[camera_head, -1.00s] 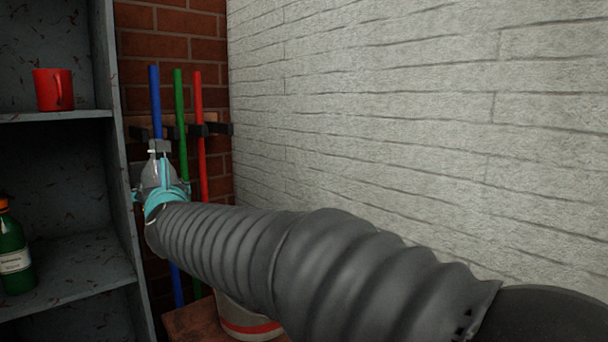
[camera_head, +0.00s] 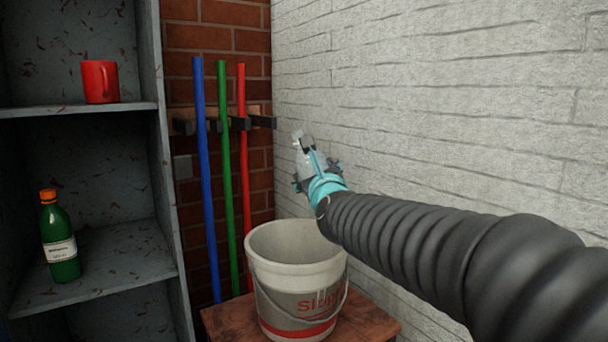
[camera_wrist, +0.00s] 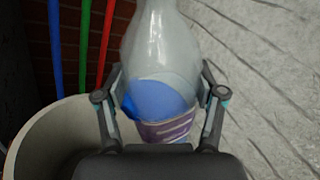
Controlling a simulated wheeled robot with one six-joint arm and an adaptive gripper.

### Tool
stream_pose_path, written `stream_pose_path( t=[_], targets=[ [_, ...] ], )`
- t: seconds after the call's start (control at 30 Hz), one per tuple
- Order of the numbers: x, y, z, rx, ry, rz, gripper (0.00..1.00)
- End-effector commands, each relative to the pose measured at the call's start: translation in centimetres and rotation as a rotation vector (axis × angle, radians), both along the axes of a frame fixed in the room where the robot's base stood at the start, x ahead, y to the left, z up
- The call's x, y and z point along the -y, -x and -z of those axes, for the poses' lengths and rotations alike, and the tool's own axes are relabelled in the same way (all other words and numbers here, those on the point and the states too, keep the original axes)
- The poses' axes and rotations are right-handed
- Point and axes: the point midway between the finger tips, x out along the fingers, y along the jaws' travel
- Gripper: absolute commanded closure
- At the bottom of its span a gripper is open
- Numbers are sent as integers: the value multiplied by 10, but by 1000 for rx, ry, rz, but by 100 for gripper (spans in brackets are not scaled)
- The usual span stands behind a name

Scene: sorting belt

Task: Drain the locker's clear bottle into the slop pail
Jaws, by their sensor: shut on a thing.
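My gripper (camera_wrist: 162,112) is shut on a clear bottle (camera_wrist: 155,45) with a purple label band and something blue showing through it. In the head view the bottle (camera_head: 304,158) is held up beside the white wall, above the right rear of the slop pail (camera_head: 275,292), and leans a little to the left. The pail is off-white with a red band and stands open. In the wrist view the pail's rim (camera_wrist: 22,148) shows at lower left, below the bottle. I cannot make out the liquid level or the bottle's mouth clearly.
The pail stands on a reddish wooden stand (camera_head: 226,318). Blue (camera_head: 206,190), green (camera_head: 228,190) and red (camera_head: 244,180) poles hang on a rack behind it. The grey locker (camera_head: 120,262) at left holds a red mug (camera_head: 97,82) and a green bottle (camera_head: 60,245). The white wall (camera_head: 440,100) is close at right.

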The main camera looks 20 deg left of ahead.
Motion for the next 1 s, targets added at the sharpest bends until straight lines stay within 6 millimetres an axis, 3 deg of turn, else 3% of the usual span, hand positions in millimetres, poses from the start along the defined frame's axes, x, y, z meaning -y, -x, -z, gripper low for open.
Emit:
stream_pose_path(
  t=[0.43, 1.0],
  targets=[
    [33, -18, 18, 224, 403, 3, 81],
    [49, -27, 72, 470, 836, 2, 81]
  ],
)
